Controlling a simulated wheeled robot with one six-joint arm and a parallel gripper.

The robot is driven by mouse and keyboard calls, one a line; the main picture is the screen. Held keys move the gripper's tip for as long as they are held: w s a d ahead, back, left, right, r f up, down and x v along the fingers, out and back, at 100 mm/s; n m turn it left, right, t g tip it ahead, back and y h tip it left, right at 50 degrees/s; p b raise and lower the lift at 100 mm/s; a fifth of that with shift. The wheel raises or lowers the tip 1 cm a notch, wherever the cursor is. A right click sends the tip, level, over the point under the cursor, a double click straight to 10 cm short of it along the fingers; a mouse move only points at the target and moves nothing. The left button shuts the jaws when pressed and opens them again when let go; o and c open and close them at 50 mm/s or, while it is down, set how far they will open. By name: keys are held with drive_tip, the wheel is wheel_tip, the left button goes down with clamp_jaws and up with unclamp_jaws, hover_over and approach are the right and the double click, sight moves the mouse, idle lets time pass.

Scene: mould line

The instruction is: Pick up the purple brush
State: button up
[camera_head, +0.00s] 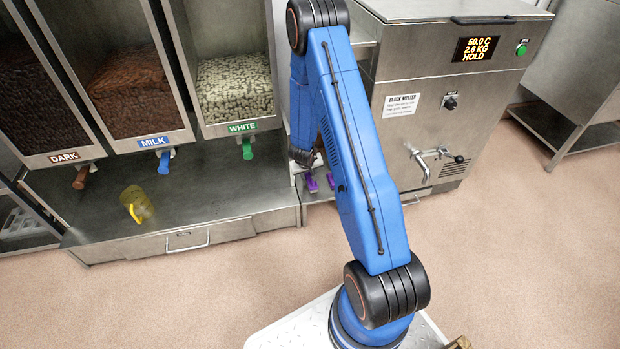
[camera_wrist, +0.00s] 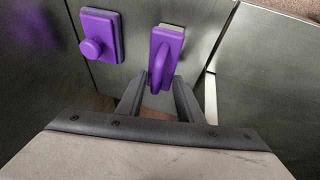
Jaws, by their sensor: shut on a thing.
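Two purple tools show in the wrist view, side by side at the top. One is a purple block with a round knob (camera_wrist: 98,38), left of my gripper and apart from it. The other is a purple block with an arched handle (camera_wrist: 165,45); this looks like the purple brush. In the head view the purple tools show small beside my arm, the knobbed one (camera_head: 311,183) and the handled one (camera_head: 330,180). My gripper is mostly hidden there.
A steel counter (camera_head: 180,210) under the chocolate dispensers holds a yellow jug (camera_head: 136,204) at the left. A block melter (camera_head: 440,100) with a protruding tap (camera_head: 433,157) stands close on the right. The floor in front is clear.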

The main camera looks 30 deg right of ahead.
sight(309, 178)
wheel_tip(309, 178, up, 18)
idle(0.8)
